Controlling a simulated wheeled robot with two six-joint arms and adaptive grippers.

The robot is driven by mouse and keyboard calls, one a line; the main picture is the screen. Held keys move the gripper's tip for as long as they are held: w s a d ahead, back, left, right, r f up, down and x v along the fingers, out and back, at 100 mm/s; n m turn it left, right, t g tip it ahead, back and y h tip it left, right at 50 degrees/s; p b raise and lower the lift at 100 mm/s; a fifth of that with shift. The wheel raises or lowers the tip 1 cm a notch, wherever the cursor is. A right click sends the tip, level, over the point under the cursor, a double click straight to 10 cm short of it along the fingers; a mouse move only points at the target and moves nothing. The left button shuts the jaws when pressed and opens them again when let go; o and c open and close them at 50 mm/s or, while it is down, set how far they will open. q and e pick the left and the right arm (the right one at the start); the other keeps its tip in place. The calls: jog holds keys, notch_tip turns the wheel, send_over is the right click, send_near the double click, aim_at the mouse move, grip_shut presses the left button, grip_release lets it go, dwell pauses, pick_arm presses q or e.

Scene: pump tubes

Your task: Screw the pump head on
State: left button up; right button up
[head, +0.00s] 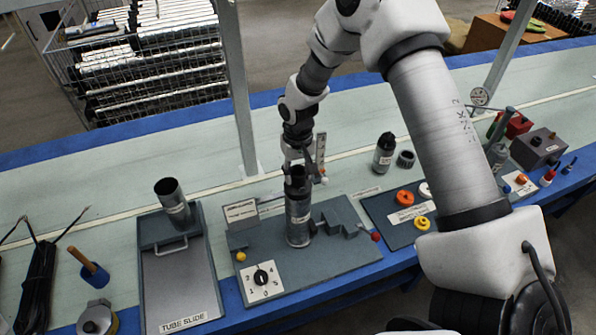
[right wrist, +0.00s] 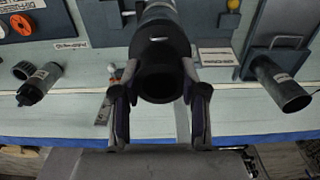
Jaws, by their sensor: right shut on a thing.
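A grey tube (head: 298,222) stands upright on the grey fixture plate in the middle of the bench. A dark, hollow pump head (head: 297,178) is at its top, in line with it. In the right wrist view the pump head (right wrist: 163,74) shows its round open end towards the camera, with the grey tube (right wrist: 158,12) beyond it. My right gripper (head: 299,168) is shut on the pump head, one finger on each side. I cannot tell how far its thread is engaged. My left gripper is not in view.
The fixture plate (head: 330,268) carries a numbered dial (head: 262,280) and a stepped block (head: 338,217). A tube slide (head: 180,280) with a tilted tube (head: 172,200) stands left. A black-capped bottle (head: 383,155) and a parts board (head: 380,212) are right. An upright post (head: 241,90) stands behind.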

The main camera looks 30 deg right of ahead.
grip_shut()
